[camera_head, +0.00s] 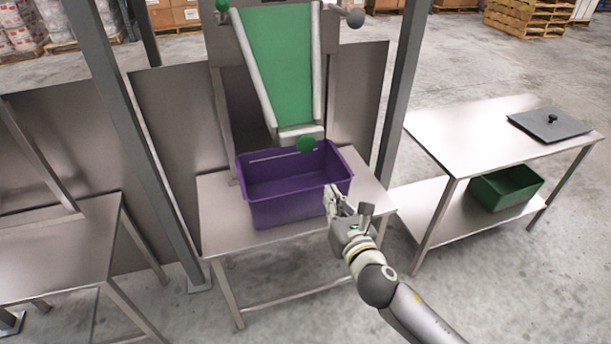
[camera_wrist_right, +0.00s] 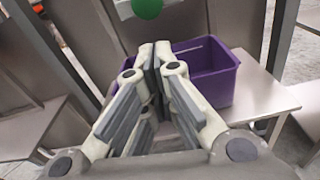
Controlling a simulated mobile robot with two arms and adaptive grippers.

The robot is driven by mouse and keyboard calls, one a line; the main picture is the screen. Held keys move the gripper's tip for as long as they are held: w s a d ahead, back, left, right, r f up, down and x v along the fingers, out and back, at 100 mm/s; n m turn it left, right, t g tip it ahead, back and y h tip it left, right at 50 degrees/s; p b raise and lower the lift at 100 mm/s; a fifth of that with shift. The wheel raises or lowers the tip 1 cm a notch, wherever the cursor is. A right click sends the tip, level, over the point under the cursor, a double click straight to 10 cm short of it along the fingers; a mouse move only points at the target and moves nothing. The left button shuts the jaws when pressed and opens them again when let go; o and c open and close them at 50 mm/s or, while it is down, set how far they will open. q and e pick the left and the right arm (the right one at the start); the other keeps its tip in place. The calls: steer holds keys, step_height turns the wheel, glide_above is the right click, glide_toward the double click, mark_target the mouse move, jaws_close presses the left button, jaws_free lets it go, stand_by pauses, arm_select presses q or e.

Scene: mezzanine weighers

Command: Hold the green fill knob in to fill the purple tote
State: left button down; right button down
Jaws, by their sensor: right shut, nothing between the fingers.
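The green fill knob (camera_head: 306,144) is a round ball at the lower end of the green chute (camera_head: 281,62), above the tote's back part. It also shows at the top of the right wrist view (camera_wrist_right: 147,8). The purple tote (camera_head: 290,209) stands upright on a metal table under the chute; the part of its inside that shows looks empty. My right gripper (camera_head: 334,196) is shut and empty, in front of the tote's right front corner and below the knob, apart from the knob. In the right wrist view its fingers (camera_wrist_right: 155,55) meet and cover part of the tote. My left gripper is out of view.
The metal table (camera_head: 225,225) carries the tote. A second bench (camera_head: 440,125) at right holds a dark lid (camera_head: 550,124), with a green bin (camera_head: 505,187) on its lower shelf. Grey posts (camera_head: 398,95) flank the chute. Another green ball (camera_head: 222,5) sits at the chute's top left.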

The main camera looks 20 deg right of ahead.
step_height(320, 180, up, 2)
steer(key=n, duration=0.1)
steer(key=p, duration=0.1)
glide_toward(308, 148)
steer(key=shift+t, duration=0.3)
steer(key=w, duration=0.2)
steer(key=w+f, duration=0.1)
steer(key=w, duration=0.4)
steer(key=shift+a+f, duration=0.25)
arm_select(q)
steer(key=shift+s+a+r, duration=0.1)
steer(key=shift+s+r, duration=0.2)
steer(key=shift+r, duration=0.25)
arm_select(e)
steer(key=shift+w, duration=0.15)
steer(key=shift+w+b, duration=0.3)
steer(key=shift+w, duration=1.25)
steer(key=shift+w+r, duration=0.15)
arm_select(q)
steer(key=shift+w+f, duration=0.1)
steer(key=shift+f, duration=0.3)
arm_select(e)
steer(key=shift+r, duration=0.3)
stand_by(3.0)
